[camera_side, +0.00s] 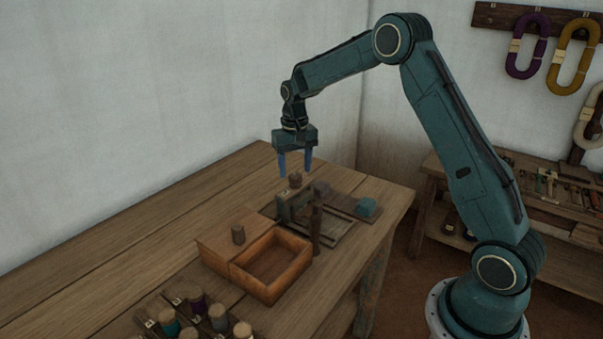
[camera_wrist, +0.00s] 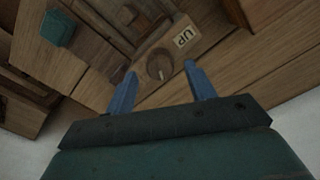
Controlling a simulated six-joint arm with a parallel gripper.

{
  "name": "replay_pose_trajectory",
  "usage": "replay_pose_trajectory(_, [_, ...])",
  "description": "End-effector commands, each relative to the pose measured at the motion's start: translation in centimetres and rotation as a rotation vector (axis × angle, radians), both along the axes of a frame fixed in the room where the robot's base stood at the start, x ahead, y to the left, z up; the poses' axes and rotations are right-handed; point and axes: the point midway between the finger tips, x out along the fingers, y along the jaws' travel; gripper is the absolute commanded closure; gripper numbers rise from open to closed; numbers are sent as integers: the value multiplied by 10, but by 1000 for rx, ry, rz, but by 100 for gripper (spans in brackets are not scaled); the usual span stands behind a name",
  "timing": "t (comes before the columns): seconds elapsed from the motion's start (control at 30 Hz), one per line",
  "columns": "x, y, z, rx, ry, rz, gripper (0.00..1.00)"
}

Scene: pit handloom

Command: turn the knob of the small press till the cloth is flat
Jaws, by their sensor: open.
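The small press (camera_side: 284,207) stands on the wooden table, with its round brown knob (camera_side: 295,180) on top. In the wrist view the knob (camera_wrist: 160,65) shows from above, with a pale line on it, beside a light label reading "UP" (camera_wrist: 185,37). My gripper (camera_side: 295,176) is open above the press, its blue fingers pointing down. In the wrist view the fingers (camera_wrist: 160,72) are on either side of the knob, with gaps; I cannot tell whether they reach down to its height. I cannot make out the cloth.
An open wooden box (camera_side: 297,274) with a lidded part and small dark peg (camera_side: 238,234) stands in front of the press. A teal block (camera_side: 366,207) lies right of it. Several thread spools (camera_side: 219,318) are at the near edge. The table's left side is clear.

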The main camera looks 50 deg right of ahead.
Motion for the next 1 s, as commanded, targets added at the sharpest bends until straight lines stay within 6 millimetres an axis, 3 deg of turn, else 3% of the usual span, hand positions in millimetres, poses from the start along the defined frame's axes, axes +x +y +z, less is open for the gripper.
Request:
replay_pose_trajectory(0.6, [1, 0, 98, -1, -4, -1, 45])
replay_pose_trajectory(0.8, [0, 0, 115, -1, -4, -1, 45])
replay_pose_trajectory(1.0, [0, 0, 119, -1, -2, -1, 45])
